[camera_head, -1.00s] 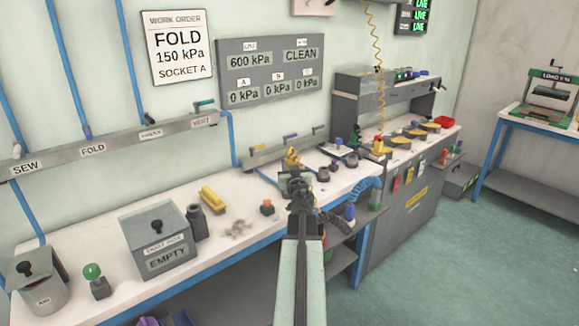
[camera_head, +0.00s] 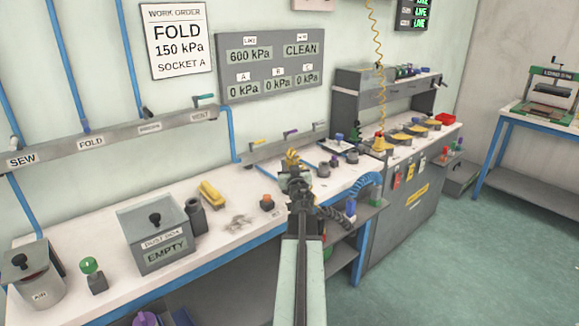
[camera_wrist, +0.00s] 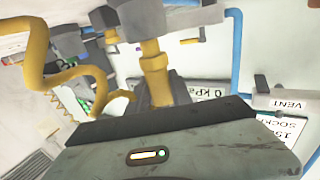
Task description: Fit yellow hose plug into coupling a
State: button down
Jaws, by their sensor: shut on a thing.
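My gripper (camera_head: 294,175) is over the back of the bench, shut on the yellow hose plug (camera_head: 292,156). In the wrist view the plug (camera_wrist: 153,68) rises from the jaws, with its yellow hose (camera_wrist: 62,76) curling to the left. A grey cylindrical fitting (camera_wrist: 141,18) shows at the plug's far end; I cannot tell whether they touch. The grey coupling rail (camera_head: 283,147) runs along the back of the bench with yellow, purple and green levers. Which coupling the plug faces is unclear, and my gripper partly hides the rail.
A dust box (camera_head: 153,237), a yellow block (camera_head: 210,194), a dark cylinder (camera_head: 195,217) and an orange-topped block (camera_head: 267,202) stand on the bench to the left. The front middle bench is fairly clear.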

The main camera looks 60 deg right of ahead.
jog(key=shift+f+b, duration=0.85)
jog(key=shift+f, duration=0.05)
jog(key=c, duration=1.1)
grip_release()
